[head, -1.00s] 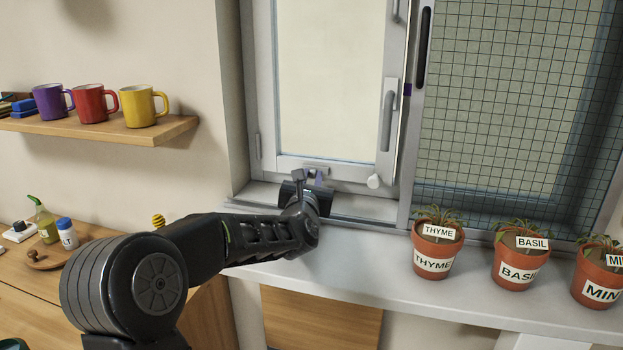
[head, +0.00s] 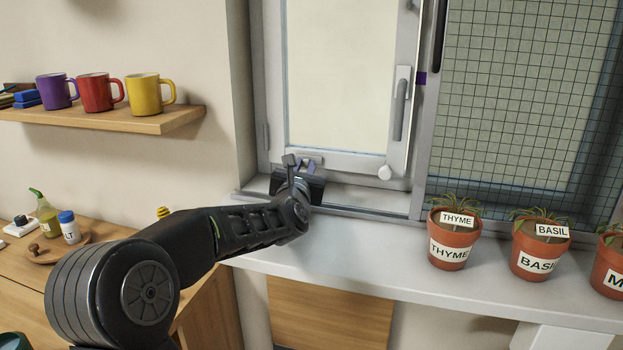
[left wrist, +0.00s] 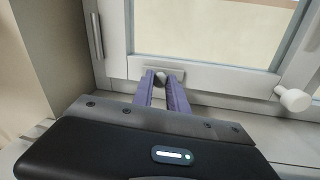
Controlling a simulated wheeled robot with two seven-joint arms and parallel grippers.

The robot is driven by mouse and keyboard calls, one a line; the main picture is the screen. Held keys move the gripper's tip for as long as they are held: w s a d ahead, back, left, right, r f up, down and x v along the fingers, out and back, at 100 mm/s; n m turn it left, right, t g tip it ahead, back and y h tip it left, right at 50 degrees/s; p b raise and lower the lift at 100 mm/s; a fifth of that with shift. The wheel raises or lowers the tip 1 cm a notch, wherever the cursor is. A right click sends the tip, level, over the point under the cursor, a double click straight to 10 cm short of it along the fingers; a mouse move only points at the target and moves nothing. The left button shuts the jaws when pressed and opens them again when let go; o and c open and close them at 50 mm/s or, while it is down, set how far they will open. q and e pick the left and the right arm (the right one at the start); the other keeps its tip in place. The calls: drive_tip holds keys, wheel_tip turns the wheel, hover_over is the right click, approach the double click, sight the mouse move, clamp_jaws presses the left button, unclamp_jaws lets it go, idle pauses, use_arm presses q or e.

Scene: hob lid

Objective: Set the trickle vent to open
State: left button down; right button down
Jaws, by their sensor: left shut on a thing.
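The trickle vent (left wrist: 178,70) is a small pale plate low on the window sash. A small dark slider knob (left wrist: 160,80) stands near the middle of it in the left wrist view. My left gripper (head: 305,165) is at the bottom rail of the sash. In the left wrist view, its two purple fingers (left wrist: 162,80) are shut on the slider knob, one on each side. In the head view, the gripper body hides part of the vent. I see no vent markings. My right gripper is not in view.
A white round knob (head: 385,172) and the window handle (head: 400,108) are to the right on the sash. Potted herbs, including thyme (head: 454,240), stand on the sill (head: 340,255). Mugs stand on the shelf (head: 100,122) at left.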

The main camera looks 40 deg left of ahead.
use_arm(q)
drive_tip(key=shift+s+a, duration=0.15)
drive_tip(key=shift+a, duration=0.3)
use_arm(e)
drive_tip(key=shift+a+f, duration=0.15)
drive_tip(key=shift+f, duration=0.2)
use_arm(q)
drive_tip(key=c, duration=1.3)
unclamp_jaws()
drive_tip(key=shift+b+v, duration=0.65)
drive_tip(key=shift+v, duration=3.3)
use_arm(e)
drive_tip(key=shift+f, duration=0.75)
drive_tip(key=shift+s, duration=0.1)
